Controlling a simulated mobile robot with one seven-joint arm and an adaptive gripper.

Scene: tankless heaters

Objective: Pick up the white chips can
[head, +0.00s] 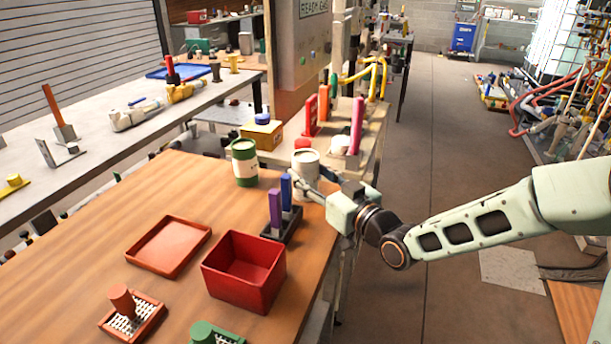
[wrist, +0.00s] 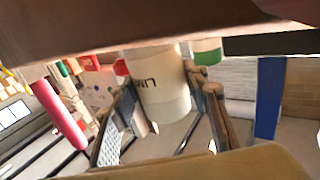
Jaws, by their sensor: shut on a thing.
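The white chips can (head: 305,165) stands near the far right corner of the wooden table in the head view. My gripper (head: 308,186) reaches it from the right, and its near finger crosses the front of the can. In the wrist view the can (wrist: 158,85) sits between the two fingers of my gripper (wrist: 165,120), with part of its dark lettering visible. The gripper is shut on the can. Whether the can's base touches the table is hidden in the head view.
A green-and-white can (head: 244,163) stands left of the white can. A dark holder (head: 283,226) with purple and blue upright pieces stands close in front. A red bin (head: 244,270) and a red tray (head: 168,246) lie nearer. The table's left part is clear.

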